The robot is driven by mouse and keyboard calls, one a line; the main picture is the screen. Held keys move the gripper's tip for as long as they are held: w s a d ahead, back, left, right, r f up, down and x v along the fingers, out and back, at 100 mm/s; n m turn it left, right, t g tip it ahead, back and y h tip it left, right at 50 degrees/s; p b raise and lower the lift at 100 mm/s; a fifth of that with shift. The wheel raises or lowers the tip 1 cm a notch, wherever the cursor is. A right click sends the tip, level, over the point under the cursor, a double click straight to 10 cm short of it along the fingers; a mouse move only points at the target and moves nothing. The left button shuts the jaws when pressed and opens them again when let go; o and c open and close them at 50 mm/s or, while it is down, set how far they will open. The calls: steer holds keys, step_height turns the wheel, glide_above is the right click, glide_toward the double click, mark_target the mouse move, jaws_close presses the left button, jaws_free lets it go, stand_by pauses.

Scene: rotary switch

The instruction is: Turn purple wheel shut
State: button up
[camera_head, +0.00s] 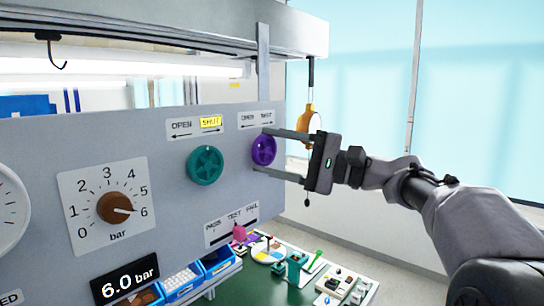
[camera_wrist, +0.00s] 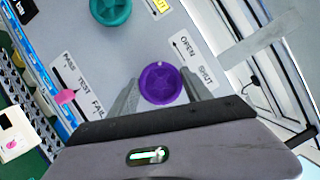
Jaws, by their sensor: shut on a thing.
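The purple wheel (camera_head: 263,150) is mounted on the grey panel, right of the teal wheel. In the wrist view the purple wheel (camera_wrist: 161,83) sits between my two fingers, with a small pale mark at its top edge. My gripper (camera_head: 262,150) reaches in from the right, one finger above the wheel and one below, shut on the wheel's rim. The OPEN/SHUT label (camera_head: 256,119) is above the wheel; neither of its words is lit yellow.
The teal wheel (camera_head: 205,165) is on the left, with SHUT lit yellow above it. A brown knob (camera_head: 115,208) on a bar dial points near 6. A pink lever (camera_head: 239,233) sits below the wheels. A green bench (camera_head: 295,290) with small items is underneath. An orange-handled tool (camera_head: 309,119) hangs behind my gripper.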

steer(key=m+t, duration=0.1)
steer(key=m, duration=0.2)
steer(key=m+t, duration=0.1)
steer(key=m, duration=0.2)
steer(key=shift+y, duration=0.4)
steer(key=m+t, duration=0.1)
steer(key=m, duration=0.2)
steer(key=m+t+p, duration=0.1)
steer(key=m+t, duration=0.1)
steer(key=shift+s+m, duration=0.1)
steer(key=shift+m, duration=0.3)
steer(key=shift+f+m+t+h+p, duration=0.1)
steer(key=shift+m+t+h+p, duration=0.45)
steer(key=shift+m, duration=0.95)
steer(key=shift+m+t, duration=0.3)
steer(key=shift+t, duration=0.05)
steer(key=o, duration=1.4)
steer(key=shift+c, duration=0.2)
